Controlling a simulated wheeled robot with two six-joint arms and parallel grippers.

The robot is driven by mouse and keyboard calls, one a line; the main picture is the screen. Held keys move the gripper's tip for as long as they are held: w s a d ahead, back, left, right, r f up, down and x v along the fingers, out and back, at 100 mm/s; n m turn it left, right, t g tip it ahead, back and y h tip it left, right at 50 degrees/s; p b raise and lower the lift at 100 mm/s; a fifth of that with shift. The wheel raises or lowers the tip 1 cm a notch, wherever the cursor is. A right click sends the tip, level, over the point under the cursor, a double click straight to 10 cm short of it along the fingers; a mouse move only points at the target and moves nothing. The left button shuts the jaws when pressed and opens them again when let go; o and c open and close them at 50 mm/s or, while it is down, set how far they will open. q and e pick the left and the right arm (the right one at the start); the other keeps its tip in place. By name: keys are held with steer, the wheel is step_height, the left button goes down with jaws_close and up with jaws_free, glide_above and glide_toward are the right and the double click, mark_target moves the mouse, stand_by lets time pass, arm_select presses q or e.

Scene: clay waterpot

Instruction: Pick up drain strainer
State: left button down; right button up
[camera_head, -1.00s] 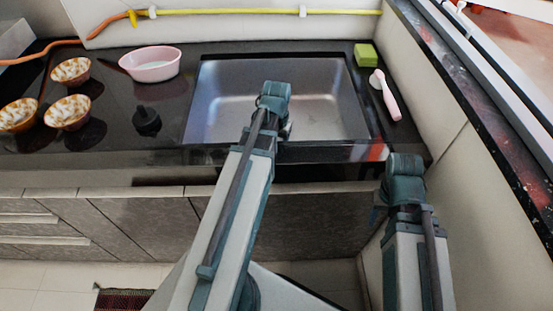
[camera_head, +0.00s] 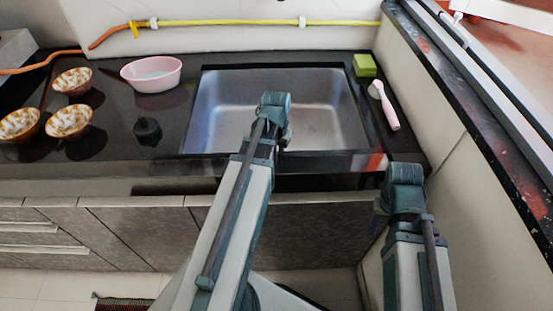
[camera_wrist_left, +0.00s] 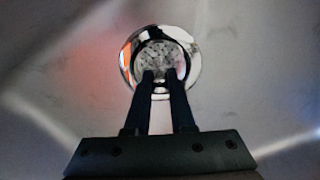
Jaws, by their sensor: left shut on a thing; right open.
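The drain strainer (camera_wrist_left: 160,58) shows in the left wrist view as a round shiny metal piece with a speckled middle, against the grey sink floor. My left gripper (camera_wrist_left: 161,77) is shut on it, with both dark fingertips at its near part. I cannot tell whether the strainer is lifted clear of the sink floor. In the head view my left arm reaches into the steel sink (camera_head: 225,110), and its wrist hides the fingers and the strainer. My right gripper (camera_head: 381,206) is open and mostly hidden behind its arm, in front of the counter.
A pink bowl (camera_head: 151,85), several brown-and-white bowls (camera_head: 70,121) and a black object (camera_head: 147,128) stand left of the sink. A green sponge (camera_head: 366,65) and a pink-handled brush (camera_head: 389,112) lie to its right. A wall (camera_head: 440,125) closes the right side.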

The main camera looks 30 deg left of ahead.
arm_select(q)
step_height(320, 180, up, 10)
steer(key=p, duration=0.9)
